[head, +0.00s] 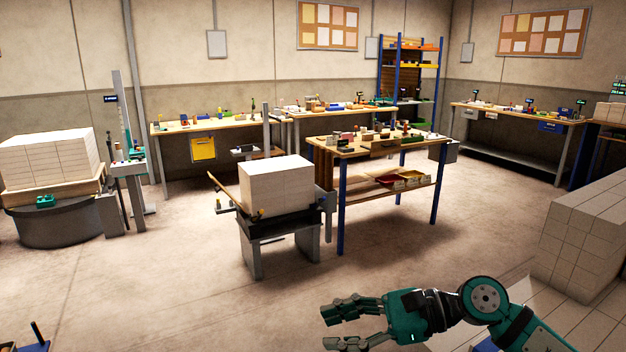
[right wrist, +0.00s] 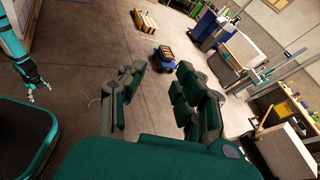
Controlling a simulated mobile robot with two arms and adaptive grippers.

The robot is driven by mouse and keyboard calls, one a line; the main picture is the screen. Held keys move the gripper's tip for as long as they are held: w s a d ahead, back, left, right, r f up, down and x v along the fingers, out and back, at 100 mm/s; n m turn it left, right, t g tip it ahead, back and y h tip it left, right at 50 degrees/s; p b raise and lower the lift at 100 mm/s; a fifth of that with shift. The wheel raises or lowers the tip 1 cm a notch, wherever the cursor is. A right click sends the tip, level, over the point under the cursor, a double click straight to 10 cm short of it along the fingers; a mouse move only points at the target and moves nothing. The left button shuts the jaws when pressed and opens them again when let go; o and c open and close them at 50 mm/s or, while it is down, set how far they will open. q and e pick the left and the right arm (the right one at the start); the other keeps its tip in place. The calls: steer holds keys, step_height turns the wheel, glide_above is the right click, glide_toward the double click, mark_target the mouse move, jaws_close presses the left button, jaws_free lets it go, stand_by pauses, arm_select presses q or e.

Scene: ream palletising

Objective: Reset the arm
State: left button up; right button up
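My right gripper (head: 328,328) is at the bottom of the head view, right of centre. Its fingers are spread, with nothing between them. In the right wrist view the same gripper (right wrist: 160,85) shows open and empty, with bare floor beyond its fingers. My left gripper (right wrist: 38,92) shows small at the left of the right wrist view, hanging at the end of its teal arm. Its fingers look apart and nothing shows in them. It is outside the head view.
White reams (head: 584,228) are stacked at the right, near my right arm. Another white stack (head: 276,185) stands on a grey stand in the middle. A third stack (head: 48,160) is on a round base at the left. Workbenches (head: 385,147) stand behind. The floor (head: 180,270) at front left is mostly clear.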

step_height(320, 180, up, 5)
steer(key=a+m+t+y, duration=0.3)
steer(key=m+t+y, duration=0.15)
steer(key=m, duration=0.25)
steer(key=w+d+m+t+h, duration=0.25)
steer(key=m+t, duration=0.35)
steer(key=m, duration=0.4)
steer(key=w+d+m+t+h, duration=0.1)
steer(key=d+m+t+h, duration=0.25)
steer(key=m+t, duration=0.5)
steer(key=s+d+f+m+g+h, duration=0.2)
steer(key=d+f+m+g+h, duration=0.1)
steer(key=d+f+m+h, duration=0.5)
steer(key=s+d+f+m+g+h, duration=0.25)
steer(key=d+f+m+h, duration=0.2)
steer(key=f+m, duration=0.65)
steer(key=s+f+m+g, duration=0.5)
steer(key=s+f, duration=0.2)
steer(key=s, duration=0.4)
steer(key=s+f+m+g, duration=0.4)
steer(key=s+f+g, duration=0.25)
steer(key=s, duration=0.45)
step_height(320, 180, down, 29)
steer(key=s+d+g, duration=0.1)
steer(key=s, duration=0.1)
steer(key=s+d+f+g, duration=0.1)
steer(key=s+d+f, duration=0.1)
steer(key=s+f, duration=1.2)
steer(key=shift+s+d+h, duration=0.4)
steer(key=shift+s, duration=0.65)
